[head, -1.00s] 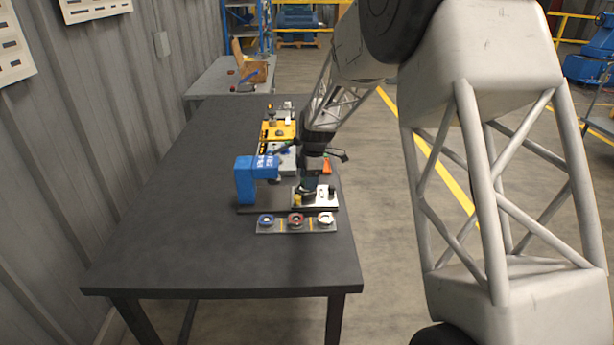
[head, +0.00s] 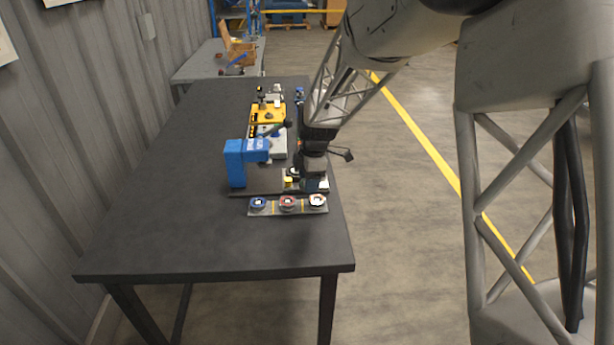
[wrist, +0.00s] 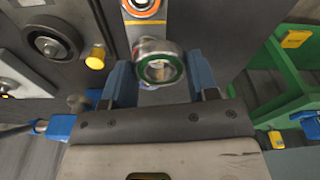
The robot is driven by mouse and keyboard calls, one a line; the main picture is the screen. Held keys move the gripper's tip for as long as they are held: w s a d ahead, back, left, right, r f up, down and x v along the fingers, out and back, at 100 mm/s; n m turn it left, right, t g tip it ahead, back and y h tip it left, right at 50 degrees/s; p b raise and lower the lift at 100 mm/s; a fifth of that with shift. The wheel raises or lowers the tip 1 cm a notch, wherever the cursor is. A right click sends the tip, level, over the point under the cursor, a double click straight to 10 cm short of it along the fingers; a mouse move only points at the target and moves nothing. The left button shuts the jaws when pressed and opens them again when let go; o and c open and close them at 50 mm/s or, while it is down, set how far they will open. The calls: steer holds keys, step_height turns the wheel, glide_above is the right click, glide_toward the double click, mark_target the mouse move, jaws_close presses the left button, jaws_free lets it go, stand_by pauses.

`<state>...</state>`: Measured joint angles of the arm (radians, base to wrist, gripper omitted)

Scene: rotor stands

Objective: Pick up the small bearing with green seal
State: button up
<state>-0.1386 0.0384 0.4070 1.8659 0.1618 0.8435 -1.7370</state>
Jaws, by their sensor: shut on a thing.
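The small bearing with the green seal (wrist: 159,68) is a metal ring with a green band around its bore. In the wrist view it sits between the blue fingers of my gripper (wrist: 160,76), which is shut on it. In the head view my gripper (head: 314,187) is at the right side of the table, just behind the right end of the bearing tray.
A blue press (head: 236,164) stands left of my gripper. A yellow fixture (head: 267,114) is behind. The table's front and left are clear.

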steer(key=shift+s, duration=0.2)
steer(key=shift+r, duration=0.1)
stand_by(0.6)
steer(key=shift+r, duration=1.35)
steer(key=shift+w, duration=0.1)
steer(key=w+d+f, duration=0.1)
steer(key=w, duration=1.6)
steer(key=w+d, duration=0.2)
steer(key=w, duration=1.6)
steer(key=shift+w+d+f, duration=0.25)
steer(key=shift+w+f, duration=0.1)
steer(key=shift+f, duration=0.05)
